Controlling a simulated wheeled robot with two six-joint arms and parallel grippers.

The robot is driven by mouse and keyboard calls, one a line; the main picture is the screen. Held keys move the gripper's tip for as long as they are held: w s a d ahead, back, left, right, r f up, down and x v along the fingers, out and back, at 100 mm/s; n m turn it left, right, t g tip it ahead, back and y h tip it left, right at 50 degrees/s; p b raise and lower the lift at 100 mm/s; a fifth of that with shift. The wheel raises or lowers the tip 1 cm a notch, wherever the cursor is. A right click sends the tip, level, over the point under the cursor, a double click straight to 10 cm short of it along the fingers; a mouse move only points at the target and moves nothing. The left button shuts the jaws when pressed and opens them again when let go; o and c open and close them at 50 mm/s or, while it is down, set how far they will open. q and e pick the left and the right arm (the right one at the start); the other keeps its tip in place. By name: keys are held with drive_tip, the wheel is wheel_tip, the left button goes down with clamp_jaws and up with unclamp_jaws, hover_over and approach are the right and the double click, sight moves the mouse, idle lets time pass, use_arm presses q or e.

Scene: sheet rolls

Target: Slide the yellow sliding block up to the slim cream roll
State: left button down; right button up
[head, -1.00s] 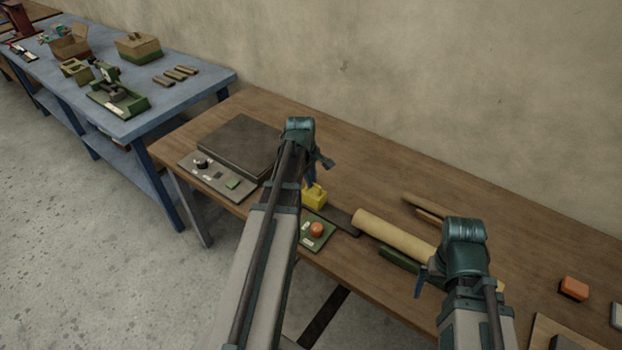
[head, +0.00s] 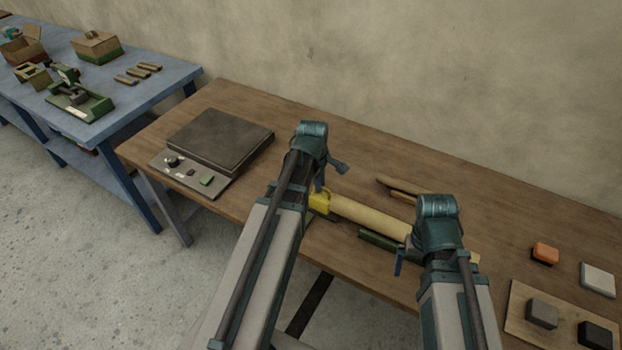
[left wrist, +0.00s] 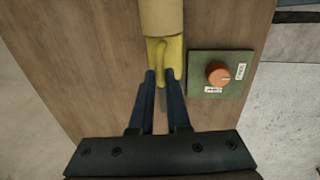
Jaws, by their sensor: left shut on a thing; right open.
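The yellow sliding block (head: 320,203) is at the left end of the slim cream roll (head: 368,215). In the left wrist view the block (left wrist: 164,58) meets the end of the roll (left wrist: 161,17) with no visible gap. My left gripper (left wrist: 160,76) is shut on the block's raised grip; in the head view the left gripper (head: 320,186) is partly hidden by its own arm. My right gripper (head: 399,263) is open in front of the roll's right part, and its arm hides some of the roll.
A green panel with an orange knob (left wrist: 218,74) lies beside the block. A dark green bar (head: 380,240) lies in front of the roll, and thin tan sticks (head: 398,189) behind it. A dark flat plate (head: 221,141) is to the left. Small blocks, including an orange one (head: 545,253), are at the right.

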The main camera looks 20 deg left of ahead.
use_arm(q)
drive_tip(key=shift+d, duration=0.1)
drive_tip(key=c, duration=0.9)
unclamp_jaws()
drive_tip(key=s+r+p, duration=0.1)
drive_tip(key=r+p, duration=0.8)
drive_tip(key=s+r+p, duration=0.1)
drive_tip(key=r+p, duration=0.3)
drive_tip(key=shift+s+r, duration=0.25)
drive_tip(key=shift+s, duration=0.1)
